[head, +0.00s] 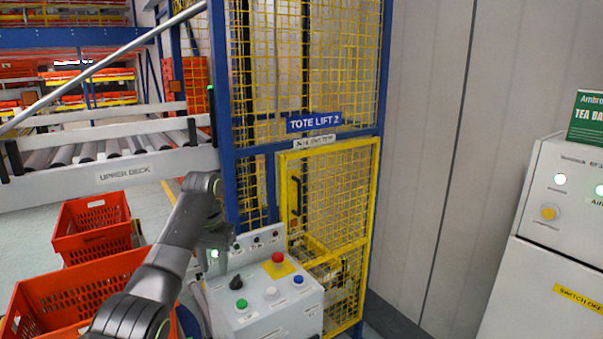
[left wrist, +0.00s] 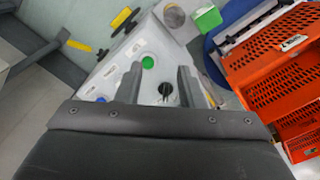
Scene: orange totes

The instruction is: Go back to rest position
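My left arm reaches in from the lower left of the head view. Its gripper (head: 214,247) is over the back left part of a white control box (head: 262,325). The box has a red button (head: 278,257) on a yellow plate, a green button (head: 242,303), a white button, a blue button and a black knob (head: 237,283). In the left wrist view the two fingers (left wrist: 160,84) stand apart with nothing held between them. The green button (left wrist: 148,62) and the black knob (left wrist: 165,92) show between them. My right gripper is not in view.
A yellow mesh cage with a gate (head: 375,230) stands behind the box, signed TOTE LIFT 2. Orange totes (head: 92,228) and a roller conveyor (head: 110,170) are at the left. A grey wall and a white cabinet (head: 560,215) are at the right.

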